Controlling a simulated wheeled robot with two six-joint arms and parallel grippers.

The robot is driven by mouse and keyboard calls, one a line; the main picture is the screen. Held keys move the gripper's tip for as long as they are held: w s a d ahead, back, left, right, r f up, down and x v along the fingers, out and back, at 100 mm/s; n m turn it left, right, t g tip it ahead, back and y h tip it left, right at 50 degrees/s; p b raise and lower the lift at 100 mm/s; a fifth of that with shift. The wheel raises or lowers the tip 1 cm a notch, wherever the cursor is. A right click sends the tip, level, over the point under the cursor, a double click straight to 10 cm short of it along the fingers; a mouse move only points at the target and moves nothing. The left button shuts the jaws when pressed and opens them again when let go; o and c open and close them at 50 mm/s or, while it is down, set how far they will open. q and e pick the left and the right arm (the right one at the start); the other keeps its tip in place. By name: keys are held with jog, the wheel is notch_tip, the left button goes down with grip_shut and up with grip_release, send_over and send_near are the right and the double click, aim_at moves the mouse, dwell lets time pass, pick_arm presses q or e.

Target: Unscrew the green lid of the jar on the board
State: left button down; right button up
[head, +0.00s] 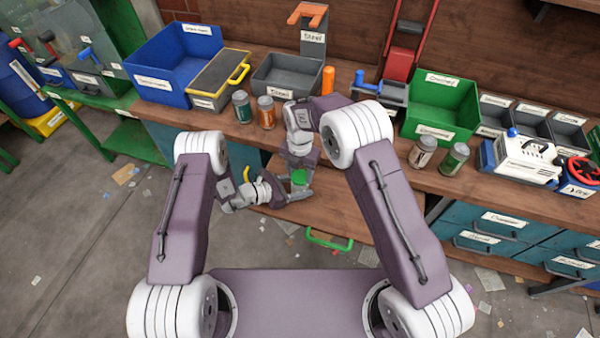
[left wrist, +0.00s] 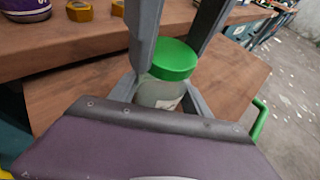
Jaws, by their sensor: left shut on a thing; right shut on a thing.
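The jar (left wrist: 158,93) is pale and clear with a green lid (left wrist: 174,60), and stands upright over the wooden board (head: 335,212). In the head view the green lid (head: 299,178) shows between my two grippers. My left gripper (head: 291,197) comes in low from the left and is shut around the jar's body. My right gripper (head: 300,171) comes from above and is shut on the lid; its grey fingers stand on both sides of the lid in the left wrist view. The jar's lower part is hidden by my left gripper.
The board has a green handle (head: 329,242) at its front. On the bench behind are a blue bin (head: 160,85), a grey bin (head: 283,90), a green bin (head: 438,125) and several cans, including one at the left (head: 242,107). The board's right side is clear.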

aim_at(300, 176)
jog(key=shift+r, duration=0.15)
jog(key=shift+r, duration=0.95)
notch_tip(300, 176, up, 4)
jog(key=shift+r, duration=0.1)
pick_arm(q)
jog(key=shift+c, duration=2.1)
grip_release()
